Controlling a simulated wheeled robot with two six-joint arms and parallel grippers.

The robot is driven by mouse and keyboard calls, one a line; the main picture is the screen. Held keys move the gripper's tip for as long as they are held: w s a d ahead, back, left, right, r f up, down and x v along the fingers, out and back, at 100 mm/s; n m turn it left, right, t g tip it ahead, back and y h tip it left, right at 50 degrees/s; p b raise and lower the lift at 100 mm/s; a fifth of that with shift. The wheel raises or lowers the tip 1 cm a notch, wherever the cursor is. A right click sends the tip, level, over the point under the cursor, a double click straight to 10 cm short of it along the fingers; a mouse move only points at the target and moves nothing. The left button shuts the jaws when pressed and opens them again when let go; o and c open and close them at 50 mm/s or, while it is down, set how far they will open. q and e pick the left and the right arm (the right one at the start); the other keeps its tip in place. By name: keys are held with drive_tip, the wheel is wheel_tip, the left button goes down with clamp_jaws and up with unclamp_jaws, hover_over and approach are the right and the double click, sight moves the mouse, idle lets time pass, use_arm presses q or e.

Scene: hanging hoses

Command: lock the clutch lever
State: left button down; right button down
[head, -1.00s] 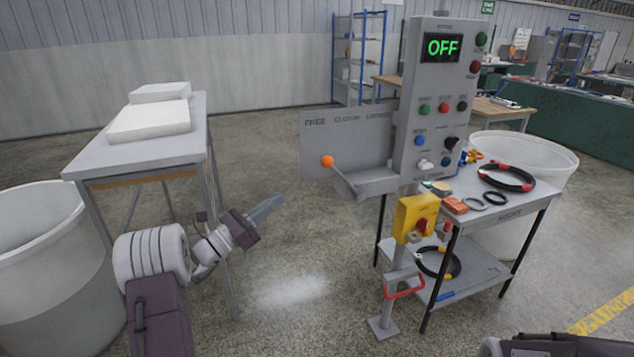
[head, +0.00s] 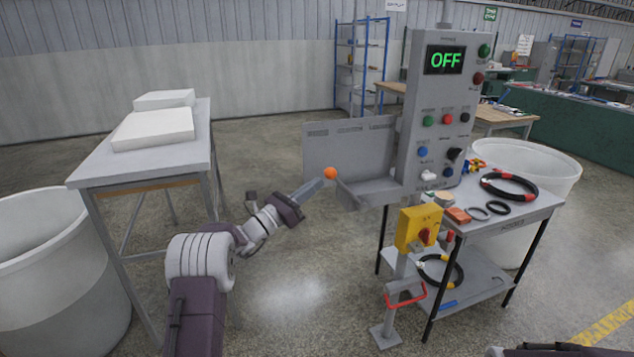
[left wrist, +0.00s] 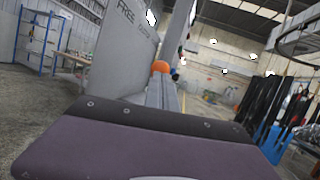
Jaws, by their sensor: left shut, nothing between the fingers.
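The clutch lever's orange ball knob (head: 330,174) shows in front of the grey lever plate (head: 352,150), near its left part. The plate is fixed to the left side of the grey control box (head: 437,115), whose display reads OFF. My left gripper (head: 322,183) is shut and empty, its fingertips at the left side of the knob, touching or nearly so. In the left wrist view the knob (left wrist: 160,67) shows just beyond the fingers, with the plate marked FREE (left wrist: 122,45) on the left. The lever's rod is mostly hidden. My right gripper does not show clearly.
A yellow switch box (head: 418,229) with a red knob sits on the post below. A trolley (head: 505,228) with hoses and rings stands at the right. A table (head: 150,160) with white blocks and a white bin (head: 50,265) stand at the left.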

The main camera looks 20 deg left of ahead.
use_arm(q)
drive_tip(key=shift+w+d+r, duration=0.2)
drive_tip(key=shift+w+d, duration=0.15)
drive_tip(key=shift+w, duration=0.15)
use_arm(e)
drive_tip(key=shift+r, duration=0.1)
use_arm(q)
drive_tip(key=shift+r, duration=0.1)
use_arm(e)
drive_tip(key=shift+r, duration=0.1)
